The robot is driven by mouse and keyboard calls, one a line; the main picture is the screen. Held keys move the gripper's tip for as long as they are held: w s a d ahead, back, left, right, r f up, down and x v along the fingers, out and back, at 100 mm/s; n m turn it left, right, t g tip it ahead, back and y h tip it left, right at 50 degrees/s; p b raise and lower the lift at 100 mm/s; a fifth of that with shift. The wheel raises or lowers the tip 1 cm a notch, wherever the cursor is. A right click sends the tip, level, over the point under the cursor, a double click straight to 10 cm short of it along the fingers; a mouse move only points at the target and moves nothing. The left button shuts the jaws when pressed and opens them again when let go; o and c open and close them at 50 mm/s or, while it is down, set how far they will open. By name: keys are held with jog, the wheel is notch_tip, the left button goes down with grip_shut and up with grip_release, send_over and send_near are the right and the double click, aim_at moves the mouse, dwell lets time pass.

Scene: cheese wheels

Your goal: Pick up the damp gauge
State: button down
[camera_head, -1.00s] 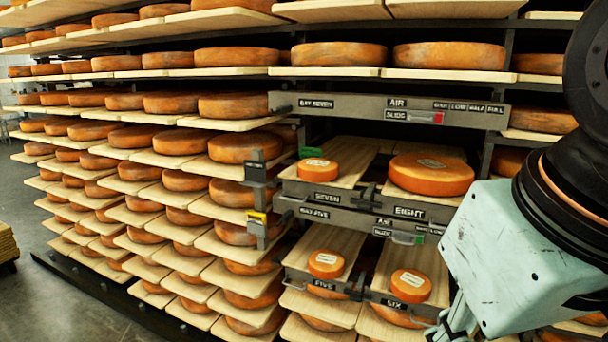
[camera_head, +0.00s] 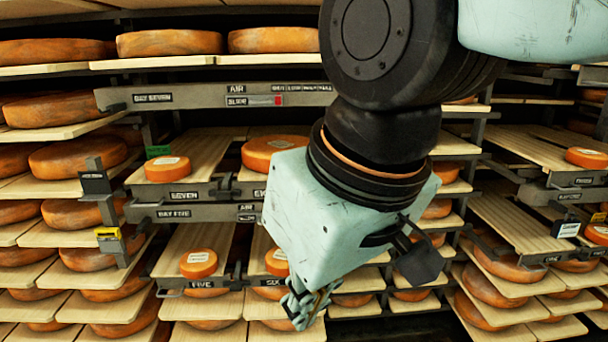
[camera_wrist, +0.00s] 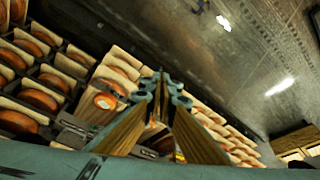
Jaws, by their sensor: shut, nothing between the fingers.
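My gripper (camera_head: 308,305) hangs low in the middle of the head view, in front of the board marked SIX. In the wrist view its two fingers (camera_wrist: 160,78) meet at the tips with nothing between them. I cannot tell for sure which thing is the damp gauge. A dark box with a label (camera_head: 95,183) and a yellow-topped box (camera_head: 108,234) sit on an upright at the left, well apart from my gripper.
Racks of cheese wheels on boards fill the view. Small labelled wheels lie on the boards marked SEVEN (camera_head: 168,169) and FIVE (camera_head: 198,264). A grey rail marked AIR (camera_head: 215,96) crosses above, with a red slider. My arm hides the middle of the racks.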

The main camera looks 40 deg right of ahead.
jog(key=c, duration=2.3)
grip_release()
